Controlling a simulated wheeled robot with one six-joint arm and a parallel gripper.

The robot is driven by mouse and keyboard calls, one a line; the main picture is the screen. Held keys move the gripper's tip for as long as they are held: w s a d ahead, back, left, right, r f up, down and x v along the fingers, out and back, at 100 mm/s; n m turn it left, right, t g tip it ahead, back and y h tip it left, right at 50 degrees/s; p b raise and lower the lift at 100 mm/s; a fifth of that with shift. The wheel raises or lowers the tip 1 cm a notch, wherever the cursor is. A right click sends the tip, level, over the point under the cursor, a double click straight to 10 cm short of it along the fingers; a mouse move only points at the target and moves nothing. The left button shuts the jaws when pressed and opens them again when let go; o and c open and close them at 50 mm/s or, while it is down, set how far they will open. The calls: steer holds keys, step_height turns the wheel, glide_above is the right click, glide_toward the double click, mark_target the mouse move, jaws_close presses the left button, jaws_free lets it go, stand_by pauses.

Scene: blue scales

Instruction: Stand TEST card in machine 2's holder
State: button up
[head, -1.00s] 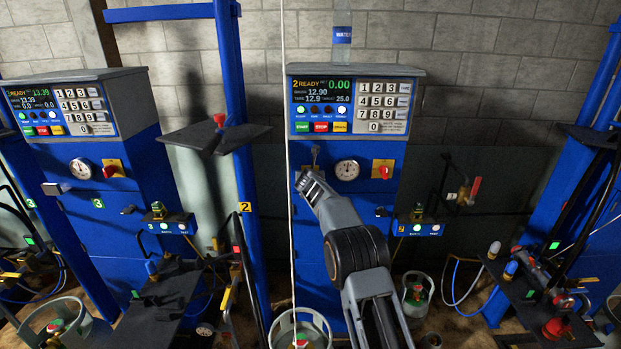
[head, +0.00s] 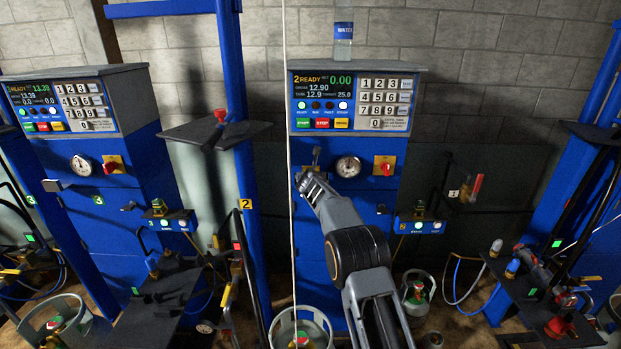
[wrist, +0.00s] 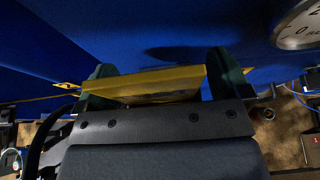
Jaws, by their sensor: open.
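Machine 2 (head: 345,215) is the blue cabinet at centre, with its display reading 2 READY and 0.00. My gripper (head: 308,180) is at its front panel, left of the round gauge (head: 348,166). In the wrist view my gripper (wrist: 162,80) is open, with dark green fingers apart at either side. A flat yellow plate (wrist: 150,84), which looks like the TEST card, lies between the fingers. I cannot tell whether they touch it. Machine 2's holder is hidden behind my gripper in the head view, so I cannot tell how the card sits in it.
A red knob on a yellow plate (head: 385,166) is right of the gauge. A water bottle (head: 343,38) stands on top of machine 2. Machine 3 (head: 95,190) stands at left, with a blue post (head: 232,90) between. Gas cylinders (head: 302,328) stand low in front.

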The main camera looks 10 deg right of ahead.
steer(key=shift+d, duration=0.1)
steer(key=shift+r, duration=0.15)
steer(key=shift+s+a+r+b, duration=0.15)
steer(key=shift+s+a+b, duration=0.1)
steer(key=shift+s+b, duration=0.25)
steer(key=b+v, duration=0.4)
steer(key=v, duration=0.8)
steer(key=shift+s+r, duration=0.15)
steer(key=shift+s, duration=0.15)
steer(key=shift+d, duration=0.1)
